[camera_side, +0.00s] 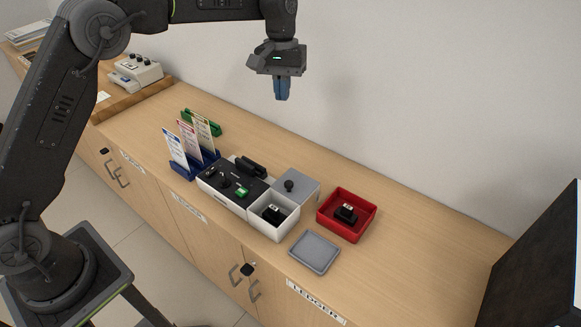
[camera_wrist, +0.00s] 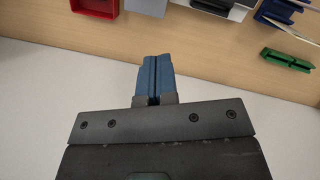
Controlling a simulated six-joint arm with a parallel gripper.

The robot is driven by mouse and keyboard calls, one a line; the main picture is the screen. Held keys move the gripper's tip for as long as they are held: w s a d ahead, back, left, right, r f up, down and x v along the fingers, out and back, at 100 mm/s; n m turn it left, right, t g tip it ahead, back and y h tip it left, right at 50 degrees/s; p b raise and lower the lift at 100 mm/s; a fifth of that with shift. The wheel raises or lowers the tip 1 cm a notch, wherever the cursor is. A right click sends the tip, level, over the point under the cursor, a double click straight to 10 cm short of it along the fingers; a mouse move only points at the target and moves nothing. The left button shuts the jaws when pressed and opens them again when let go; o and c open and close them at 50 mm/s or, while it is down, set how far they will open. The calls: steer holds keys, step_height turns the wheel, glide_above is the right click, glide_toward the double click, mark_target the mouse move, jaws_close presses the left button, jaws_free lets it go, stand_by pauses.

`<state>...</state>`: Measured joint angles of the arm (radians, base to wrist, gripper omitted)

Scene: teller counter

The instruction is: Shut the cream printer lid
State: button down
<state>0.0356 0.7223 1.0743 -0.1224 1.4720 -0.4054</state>
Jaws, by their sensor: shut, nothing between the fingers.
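My gripper (camera_side: 282,90) is shut and empty, held high above the back of the counter near the wall. Its blue fingers lie together in the wrist view (camera_wrist: 156,78). A white box unit with a dark top (camera_side: 217,181) stands mid-counter below it, with a black bar at its rear and a small green item on top. A white open-topped box (camera_side: 273,232) joins its right end and holds a small black item. A pale machine with knobs (camera_side: 139,70) stands far left. I cannot tell which of these is the cream printer, nor make out its lid.
A grey square with a black knob (camera_side: 303,184), a red tray (camera_side: 347,233) holding a black item, and a grey tray (camera_side: 315,252) lie to the right. A blue rack (camera_side: 184,172) with cards and a green holder (camera_side: 213,127) stand left.

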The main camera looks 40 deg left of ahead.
steer(key=n+g, duration=0.1)
steer(key=g, duration=0.1)
glide_toward(291, 179)
steer(key=x, duration=0.3)
steer(key=shift+w+a+f, duration=0.2)
steer(key=shift+w+f, duration=0.05)
steer(key=shift+f, duration=0.15)
steer(key=shift+s+d+f, duration=0.1)
steer(key=shift+s+d, duration=0.2)
steer(key=shift+s, duration=0.3)
steer(key=shift+s+d+f, duration=0.1)
steer(key=shift+s+d, duration=0.2)
steer(key=shift+s, duration=0.25)
steer(key=shift+s+d+f, duration=0.1)
steer(key=shift+s+d, duration=0.15)
steer(key=shift+s, duration=0.3)
steer(key=shift+s, duration=0.15)
steer(key=s, duration=0.9)
steer(key=shift+s, duration=0.2)
